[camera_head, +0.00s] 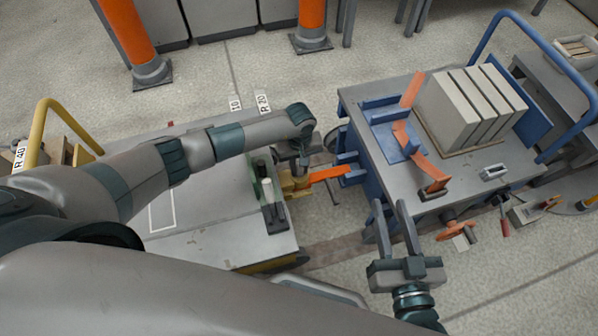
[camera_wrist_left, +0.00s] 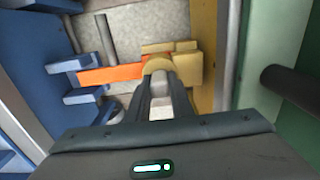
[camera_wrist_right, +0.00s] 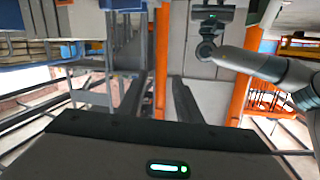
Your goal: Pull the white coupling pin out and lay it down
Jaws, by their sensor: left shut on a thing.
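My left gripper (camera_head: 300,160) reaches down at the yellow coupling block (camera_head: 295,188) between the two carts. In the left wrist view its fingers (camera_wrist_left: 160,85) are shut on a pale round piece, which I take for the head of the white coupling pin (camera_wrist_left: 157,66). The pin's shaft is hidden, so I cannot tell how deep it sits. An orange drawbar (camera_wrist_left: 112,74) runs from the blue cart's bracket to the block; it also shows in the head view (camera_head: 328,174). My right gripper (camera_head: 395,215) is open and empty in front of the right cart.
The left cart's grey top (camera_head: 215,225) is mostly bare, with a green fixture and a pale upright cylinder (camera_head: 267,190) at its right edge. The right cart (camera_head: 465,180) carries pale panels (camera_head: 470,105), an orange clamp and a small metal part. A floor gap separates the carts.

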